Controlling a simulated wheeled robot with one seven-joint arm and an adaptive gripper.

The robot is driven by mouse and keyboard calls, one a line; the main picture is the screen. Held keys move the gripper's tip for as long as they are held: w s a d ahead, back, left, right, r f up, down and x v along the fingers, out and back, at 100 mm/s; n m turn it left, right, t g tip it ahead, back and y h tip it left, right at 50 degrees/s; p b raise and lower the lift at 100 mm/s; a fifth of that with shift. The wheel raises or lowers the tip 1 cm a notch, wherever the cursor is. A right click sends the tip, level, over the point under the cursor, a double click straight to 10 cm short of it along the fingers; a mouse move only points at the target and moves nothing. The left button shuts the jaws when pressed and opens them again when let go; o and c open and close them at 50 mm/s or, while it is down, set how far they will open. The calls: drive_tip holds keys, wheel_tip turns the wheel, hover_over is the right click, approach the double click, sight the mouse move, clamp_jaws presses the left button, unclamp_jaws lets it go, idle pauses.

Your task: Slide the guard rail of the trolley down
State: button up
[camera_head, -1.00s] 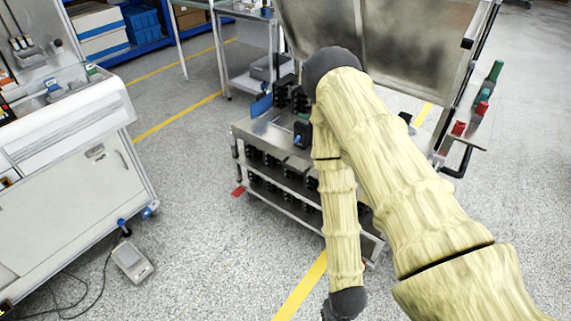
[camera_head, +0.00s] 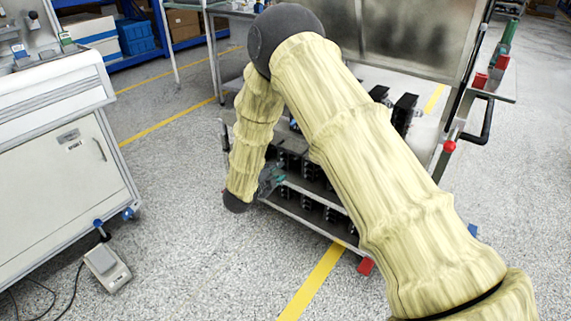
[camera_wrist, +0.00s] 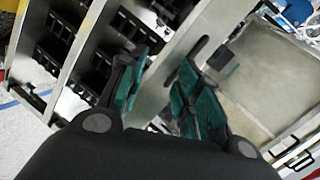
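The metal trolley (camera_head: 318,222) stands ahead, with shelves holding several black breaker-like blocks (camera_head: 290,160) and a grey panel (camera_head: 410,40) rising at its back. My arm hides much of it. My gripper shows as a small teal patch (camera_head: 270,180) by the trolley's left end. In the wrist view, my gripper (camera_wrist: 160,95) has its teal-padded fingers spread apart. A flat slotted metal strip (camera_wrist: 185,50) runs diagonally behind and between them; I cannot tell whether they touch it. Which part is the guard rail is unclear, though this strip may belong to it.
A white cabinet (camera_head: 70,165) stands at the left, with a foot pedal (camera_head: 106,266) and cable on the floor. A black handle (camera_head: 482,125) sticks out at the trolley's right. Speckled floor (camera_head: 180,220) is clear between cabinet and trolley.

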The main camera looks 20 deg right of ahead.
sight(285, 150)
drive_tip(key=w+a+r+m+g+h+b, duration=0.1)
drive_tip(key=w+a+r+m+h+b, duration=0.15)
drive_tip(key=w+r+m, duration=0.2)
drive_tip(key=shift+m+y, duration=0.25)
drive_tip(key=shift+m, duration=0.2)
drive_tip(key=x, duration=0.3)
drive_tip(key=b+x, duration=0.1)
drive_tip(key=x, duration=0.3)
drive_tip(key=s+b+x, duration=0.1)
drive_tip(key=x, duration=0.3)
drive_tip(key=shift+d+f, duration=0.3)
drive_tip(key=shift+f, duration=0.05)
clamp_jaws()
